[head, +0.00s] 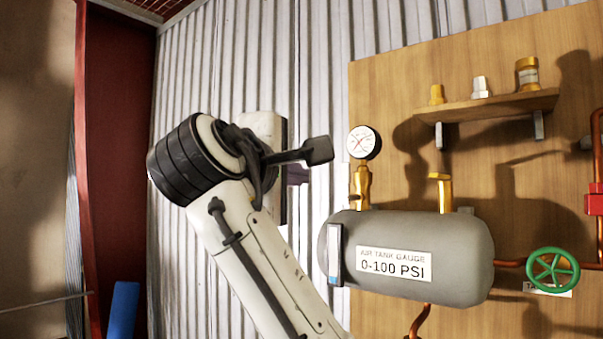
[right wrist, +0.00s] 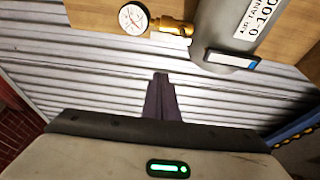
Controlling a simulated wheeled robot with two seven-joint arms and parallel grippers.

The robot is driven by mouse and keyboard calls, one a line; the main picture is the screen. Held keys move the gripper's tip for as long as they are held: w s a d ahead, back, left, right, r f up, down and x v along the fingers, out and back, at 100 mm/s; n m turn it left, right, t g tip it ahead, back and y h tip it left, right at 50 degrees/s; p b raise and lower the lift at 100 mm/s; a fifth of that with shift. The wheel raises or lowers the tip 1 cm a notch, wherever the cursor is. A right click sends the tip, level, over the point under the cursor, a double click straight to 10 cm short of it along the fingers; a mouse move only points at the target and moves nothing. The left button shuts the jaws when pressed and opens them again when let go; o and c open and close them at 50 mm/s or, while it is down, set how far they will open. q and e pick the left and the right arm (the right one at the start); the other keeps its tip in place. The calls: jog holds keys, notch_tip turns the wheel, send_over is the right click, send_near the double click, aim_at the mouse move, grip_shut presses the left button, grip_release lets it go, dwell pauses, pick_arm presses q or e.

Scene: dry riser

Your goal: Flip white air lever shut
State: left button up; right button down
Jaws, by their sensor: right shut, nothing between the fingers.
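A grey air tank (head: 455,250) labelled "AIR TANK GAUGE 0-100 PSI" is mounted on a wooden board. A white bar-shaped lever (head: 335,254) with dark edging stands nearly upright at the tank's left end. It also shows in the right wrist view (right wrist: 232,60), close to the tank's end. My right gripper (head: 318,150) is shut and empty, up and left of the tank and left of the round gauge. Its closed dark fingers show in the right wrist view (right wrist: 161,82), apart from the lever. My left gripper is not in view.
A round gauge (head: 363,142) on a brass fitting (head: 361,187) rises from the tank's left top. A yellow handle (head: 443,190) stands right of it. A green handwheel (head: 552,270) is at right. A shelf (head: 487,107) holds small fittings. Corrugated wall (head: 315,60) lies behind.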

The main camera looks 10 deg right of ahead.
jog(key=p+x, duration=0.1)
jog(key=x, duration=0.7)
jog(key=shift+s+d, duration=0.35)
jog(key=shift+s, duration=0.3)
jog(key=shift+s+d, duration=0.3)
jog(key=shift+s, duration=0.3)
jog(key=shift+s+d, duration=0.35)
jog(key=shift+s, duration=0.3)
